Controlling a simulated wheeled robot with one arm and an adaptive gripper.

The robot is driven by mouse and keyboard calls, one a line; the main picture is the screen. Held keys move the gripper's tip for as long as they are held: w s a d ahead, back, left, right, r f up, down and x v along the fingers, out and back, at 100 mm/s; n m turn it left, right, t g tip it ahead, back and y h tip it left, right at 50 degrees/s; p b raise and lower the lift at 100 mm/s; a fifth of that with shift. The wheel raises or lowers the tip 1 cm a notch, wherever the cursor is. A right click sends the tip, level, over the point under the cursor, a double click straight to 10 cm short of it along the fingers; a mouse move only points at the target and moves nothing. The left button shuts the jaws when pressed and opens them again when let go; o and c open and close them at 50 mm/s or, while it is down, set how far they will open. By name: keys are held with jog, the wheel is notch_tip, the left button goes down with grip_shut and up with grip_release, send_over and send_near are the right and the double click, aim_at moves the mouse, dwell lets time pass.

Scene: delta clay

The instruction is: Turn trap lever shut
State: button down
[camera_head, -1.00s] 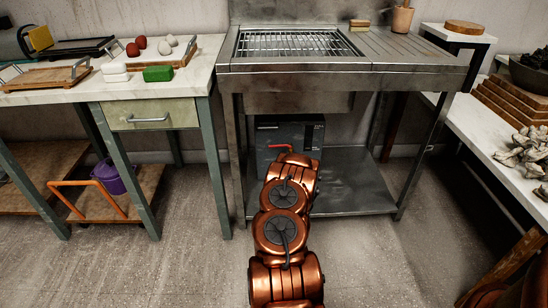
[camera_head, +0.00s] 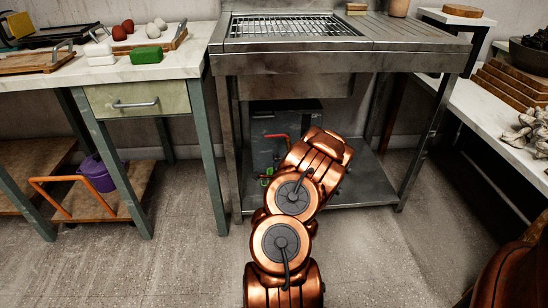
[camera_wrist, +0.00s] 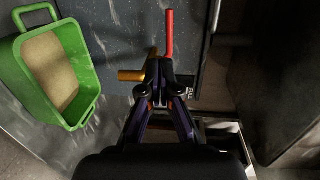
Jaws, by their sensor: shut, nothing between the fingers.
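The grey trap box (camera_head: 266,128) stands on the lower shelf under the metal sink. Its red lever (camera_head: 278,137) shows at the box's front, left of my copper arm. In the wrist view the red lever (camera_wrist: 169,35) points up the picture, just beyond my fingertips. A brass-coloured stub (camera_wrist: 131,75) sticks out left of the fingertips. My gripper (camera_wrist: 158,68) is shut and empty, in front of the box face near the lever's lower end. I cannot tell whether it touches the lever. In the head view my arm hides the gripper.
A green bin (camera_wrist: 84,62) with beige material inside is close left of my gripper. The metal sink (camera_head: 290,60) overhangs the box, with its legs on both sides. A marble-topped table (camera_head: 150,66) stands left and another worktop (camera_head: 500,150) right. The floor between is clear.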

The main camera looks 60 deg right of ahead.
jog(key=r+b+x, duration=0.1)
jog(key=b+x, duration=0.4)
jog(key=x, duration=0.7)
jog(key=shift+d, duration=0.25)
jog(key=shift+w, duration=0.2)
jog(key=shift+w+d+r, duration=0.25)
jog(key=shift+w+d, duration=0.25)
